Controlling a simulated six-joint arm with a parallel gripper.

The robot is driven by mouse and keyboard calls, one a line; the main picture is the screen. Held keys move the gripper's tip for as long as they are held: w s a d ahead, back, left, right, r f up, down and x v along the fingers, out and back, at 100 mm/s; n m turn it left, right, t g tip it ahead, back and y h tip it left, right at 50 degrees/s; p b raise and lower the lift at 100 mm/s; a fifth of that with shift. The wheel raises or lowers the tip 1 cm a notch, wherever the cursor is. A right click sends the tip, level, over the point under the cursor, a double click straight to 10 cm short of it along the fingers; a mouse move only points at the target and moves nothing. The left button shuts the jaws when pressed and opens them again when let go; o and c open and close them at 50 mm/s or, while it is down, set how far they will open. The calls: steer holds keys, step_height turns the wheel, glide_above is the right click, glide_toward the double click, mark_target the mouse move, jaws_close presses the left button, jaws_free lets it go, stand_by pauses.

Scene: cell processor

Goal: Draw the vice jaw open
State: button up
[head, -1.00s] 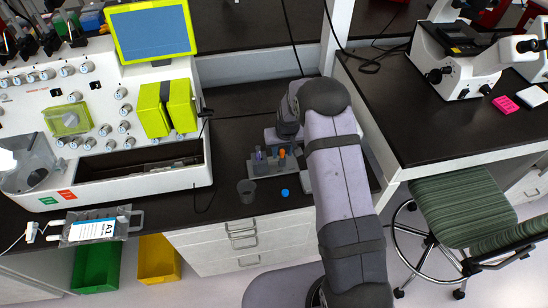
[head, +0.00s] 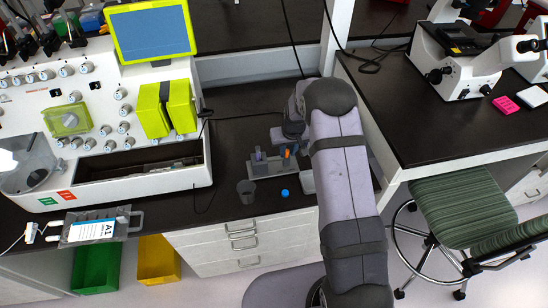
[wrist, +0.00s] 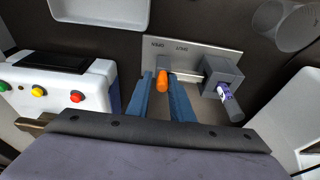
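The vice is a grey plate (wrist: 190,55) with small lettering in the wrist view, and its grey block base (head: 272,170) shows in the head view. An orange peg-like handle (wrist: 162,82) stands at its left part; it also shows in the head view (head: 287,153). A grey block (wrist: 222,73) at the right end bears a tube with a purple-and-white label (wrist: 223,90). My gripper (wrist: 160,78) is open, its blue fingers on either side of the orange handle. A gap shows on the left; contact on the right cannot be told.
A grey cup (head: 246,191) and a blue cap (head: 285,193) stand near the front edge. In the wrist view, a white device with coloured buttons (wrist: 60,85) is at left, a pale tray (wrist: 100,10) above. The large white machine (head: 140,180) stands left in the head view.

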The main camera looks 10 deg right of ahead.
steer(key=shift+o, duration=0.6)
steer(key=shift+s+a+f, duration=0.1)
steer(key=shift+a+f, duration=0.05)
steer(key=shift+a, duration=0.1)
steer(key=shift+d, duration=0.1)
steer(key=shift+r+p, duration=0.55)
steer(key=shift+r, duration=0.15)
steer(key=r, duration=0.1)
steer(key=r+p, duration=0.2)
steer(key=shift+w+r, duration=0.2)
steer(key=shift+w, duration=0.05)
steer(key=shift+p+v, duration=0.35)
steer(key=shift+v, duration=0.4)
steer(key=shift+w, duration=0.1)
steer(key=shift+f+b, duration=0.1)
steer(key=shift+b, duration=0.2)
